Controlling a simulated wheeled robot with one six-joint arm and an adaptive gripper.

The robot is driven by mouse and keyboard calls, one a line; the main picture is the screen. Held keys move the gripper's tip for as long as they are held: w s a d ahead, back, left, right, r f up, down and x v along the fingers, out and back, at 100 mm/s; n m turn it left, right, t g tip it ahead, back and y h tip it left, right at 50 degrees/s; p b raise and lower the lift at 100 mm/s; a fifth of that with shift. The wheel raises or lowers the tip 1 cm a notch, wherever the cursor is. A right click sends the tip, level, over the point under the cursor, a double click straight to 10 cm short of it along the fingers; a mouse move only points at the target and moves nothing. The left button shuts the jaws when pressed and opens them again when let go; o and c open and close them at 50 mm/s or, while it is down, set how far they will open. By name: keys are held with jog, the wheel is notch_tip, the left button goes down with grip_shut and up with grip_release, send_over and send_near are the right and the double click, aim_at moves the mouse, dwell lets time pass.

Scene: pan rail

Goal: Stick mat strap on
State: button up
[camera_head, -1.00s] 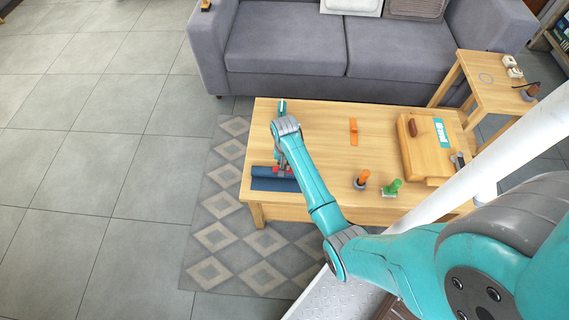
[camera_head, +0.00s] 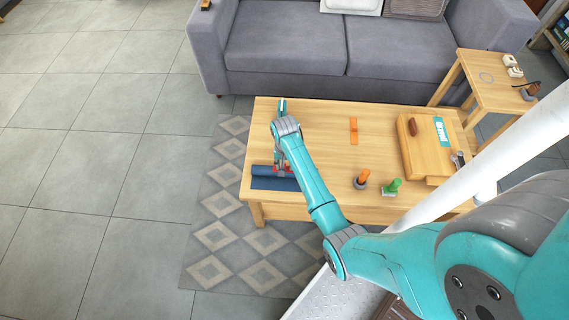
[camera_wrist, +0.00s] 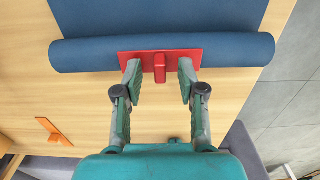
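A dark blue mat (camera_wrist: 160,18) lies at the left front of the wooden coffee table, with a rolled edge (camera_wrist: 80,55) that also shows in the head view (camera_head: 262,171). A flat red strap piece with a raised tab (camera_wrist: 160,68) lies against the roll, near the middle of its visible length. My gripper (camera_wrist: 160,78) is over it, with one finger on each side of the tab. The fingers are open, with a gap on both sides of the tab. In the head view my gripper partly hides the red piece.
An orange piece (camera_head: 353,131) lies mid-table. An orange-handled item (camera_head: 362,178) and a green one (camera_head: 392,187) stand at the front edge. A wooden box (camera_head: 424,160) is at the right. The table's back left is mostly clear, below my arm.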

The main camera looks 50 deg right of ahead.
notch_tip(320, 180, up, 12)
dwell(0.7)
dwell(0.5)
jog(key=s+a+f+n+t+h, duration=0.1)
jog(key=s+a+f+n+t, duration=0.2)
jog(key=s+a, duration=0.4)
jog(key=s+a+f+n+t+h, duration=0.1)
jog(key=s+a+f+n+t, duration=0.1)
jog(key=s+a+f+t, duration=0.4)
jog(key=s+a+r+n+t+y, duration=0.1)
jog(key=s+a+r+n+t, duration=0.1)
jog(key=s+r, duration=0.7)
jog(key=s+a+r+n+t+y, duration=0.1)
jog(key=s+a+r+n+t, duration=0.2)
jog(key=r, duration=1.5)
jog(key=s+a, duration=0.3)
jog(key=s, duration=0.4)
jog(key=shift+s+a+r+t, duration=0.25)
jog(key=shift+s+a+t, duration=0.05)
jog(key=shift+a+t, duration=0.1)
